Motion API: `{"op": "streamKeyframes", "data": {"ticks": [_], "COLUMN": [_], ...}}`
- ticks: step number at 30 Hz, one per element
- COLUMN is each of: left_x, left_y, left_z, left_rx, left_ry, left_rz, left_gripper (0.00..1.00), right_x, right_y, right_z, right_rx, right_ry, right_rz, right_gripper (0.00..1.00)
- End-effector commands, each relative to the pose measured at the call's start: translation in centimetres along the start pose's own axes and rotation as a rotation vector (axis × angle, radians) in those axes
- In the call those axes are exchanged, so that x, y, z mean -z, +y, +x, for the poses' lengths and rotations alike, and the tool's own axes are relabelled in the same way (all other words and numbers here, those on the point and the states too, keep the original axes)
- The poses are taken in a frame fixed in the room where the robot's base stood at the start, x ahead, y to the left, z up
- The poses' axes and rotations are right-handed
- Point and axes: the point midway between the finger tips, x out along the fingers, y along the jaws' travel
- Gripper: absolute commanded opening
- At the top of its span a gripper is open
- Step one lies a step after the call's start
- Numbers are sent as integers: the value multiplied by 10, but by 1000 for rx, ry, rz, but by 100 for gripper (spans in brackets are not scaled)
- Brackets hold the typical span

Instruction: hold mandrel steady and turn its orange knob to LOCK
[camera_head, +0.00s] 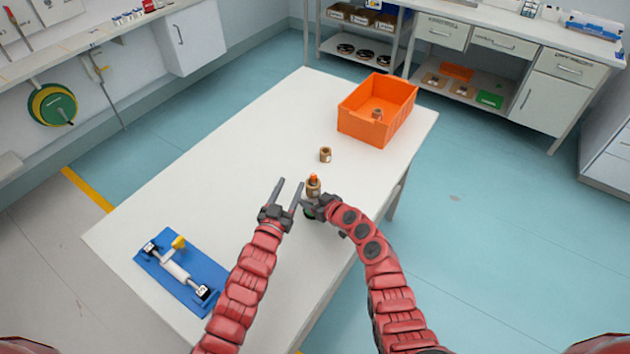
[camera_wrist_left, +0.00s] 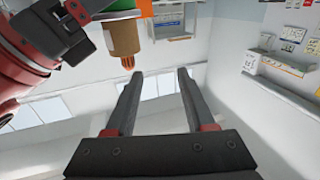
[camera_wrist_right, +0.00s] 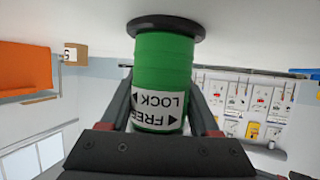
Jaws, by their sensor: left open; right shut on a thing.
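The mandrel (camera_head: 308,212) stands upright on the white table. It is a green cylinder on a black disc (camera_wrist_right: 166,24), with a white FREE/LOCK label (camera_wrist_right: 158,107). A brown core (camera_head: 313,189) sits around its upper part, and the orange knob (camera_head: 313,178) sticks out on top. The knob also shows in the left wrist view (camera_wrist_left: 127,62); its setting cannot be read. My right gripper (camera_wrist_right: 163,78) is shut on the green body from the side. My left gripper (camera_head: 290,182) is open and empty, left of the knob and apart from it.
A loose brown core (camera_head: 325,155) stands behind the mandrel. An orange bin (camera_head: 350,124) with a core inside is at the table's far right. A blue plate (camera_head: 205,276) with a roller and yellow knob lies at the left.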

Motion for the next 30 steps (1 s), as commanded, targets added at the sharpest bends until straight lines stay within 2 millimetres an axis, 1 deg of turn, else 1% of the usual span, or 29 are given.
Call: {"op": "streamKeyframes", "data": {"ticks": [1,2,3,6,7,8,9,11,15,18,21,26,29,30], "left_x": [6,13,21,42,44,47,45,37,6,-11,-22,-31,-30,-29], "left_y": [-31,-52,-81,-147,-161,-170,-178,-177,-153,-133,-115,-86,-68,-59], "left_z": [12,18,24,33,34,35,36,38,41,40,37,29,22,19], "left_rx": [28,47,77,147,161,167,171,155,73,3,-71,-198,-277,-312], "left_ry": [12,26,44,96,105,118,124,127,108,93,79,55,38,32], "left_rz": [-1,-5,-15,-37,-43,-48,-50,-51,-34,-19,-2,22,32,34], "left_gripper": [54,54,54,54,54,54,54,54,54,54,54,54,54,54], "right_x": [1,1,1,0,0,0,0,0,0,0,0,0,0,0], "right_y": [0,0,0,0,0,0,0,0,0,0,0,0,0,0], "right_z": [0,0,0,0,0,0,0,0,0,0,0,0,0,0], "right_rx": [0,-1,-1,-1,-1,-1,0,0,0,0,-1,0,0,0], "right_ry": [1,1,1,1,1,1,1,1,1,1,0,1,1,0], "right_rz": [0,0,0,0,0,0,0,0,0,0,0,0,0,0], "right_gripper": [0,0,0,0,0,0,0,0,0,0,0,0,0,0]}}
